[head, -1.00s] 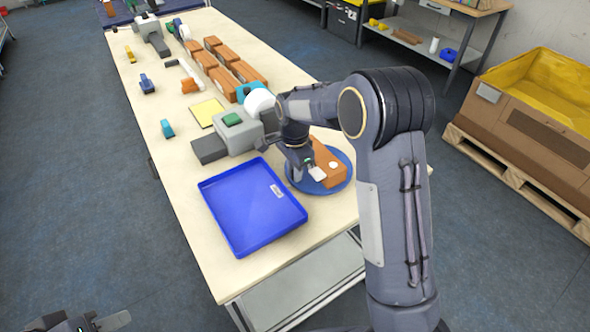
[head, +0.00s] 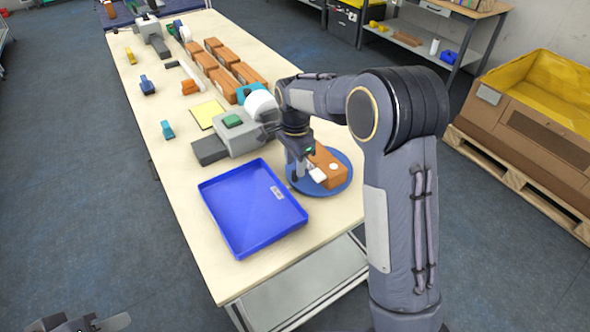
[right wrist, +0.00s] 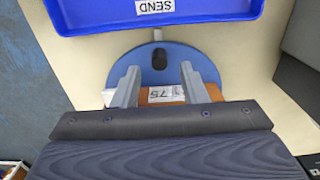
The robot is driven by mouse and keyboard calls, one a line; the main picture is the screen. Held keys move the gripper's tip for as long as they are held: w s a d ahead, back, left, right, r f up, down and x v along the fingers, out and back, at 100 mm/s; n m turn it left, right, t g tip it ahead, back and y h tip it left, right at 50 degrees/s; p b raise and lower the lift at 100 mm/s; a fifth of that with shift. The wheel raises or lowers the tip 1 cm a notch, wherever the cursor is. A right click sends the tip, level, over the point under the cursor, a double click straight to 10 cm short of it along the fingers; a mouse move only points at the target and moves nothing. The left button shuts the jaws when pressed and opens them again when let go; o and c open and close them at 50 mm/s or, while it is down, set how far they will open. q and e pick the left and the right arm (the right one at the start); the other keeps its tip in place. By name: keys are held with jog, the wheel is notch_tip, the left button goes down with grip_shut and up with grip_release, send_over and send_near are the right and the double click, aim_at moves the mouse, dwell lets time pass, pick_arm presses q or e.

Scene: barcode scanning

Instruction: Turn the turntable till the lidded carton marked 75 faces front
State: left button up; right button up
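The blue round turntable (head: 342,187) stands at the table's right front edge, with an orange-brown carton (head: 328,165) on it. In the right wrist view the turntable (right wrist: 178,55) shows a black knob (right wrist: 159,58). The carton's end (right wrist: 155,101) there bears a white label reading 75, upside down in the picture. My right gripper (right wrist: 160,80) is open over the turntable. Its fingers stand apart, with the label showing between them; I cannot tell whether they touch the carton. My left gripper (head: 90,323) is at the bottom left, off the table; its finger state is unclear.
A blue tray (head: 240,243) lies left of the turntable; its label reads SEND in the right wrist view (right wrist: 90,20). A grey device (head: 240,138) stands behind it. Several cartons (head: 222,84) line the table farther back. The floor left of the table is clear.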

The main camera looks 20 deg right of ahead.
jog(key=shift+r, duration=2.15)
jog(key=s+d+r+n+t+y, duration=0.1)
jog(key=s+r+n+t+y, duration=0.3)
jog(key=s, duration=0.7)
jog(key=s+d+r+n, duration=0.1)
jog(key=s+r+n, duration=0.3)
jog(key=s, duration=0.7)
jog(key=s+a+f+n+t, duration=0.1)
jog(key=s+a+f+n, duration=0.2)
jog(key=s+n, duration=0.3)
jog(key=shift+s+f+t, duration=0.3)
jog(key=shift+s+f, duration=0.45)
jog(key=shift+s, duration=0.4)
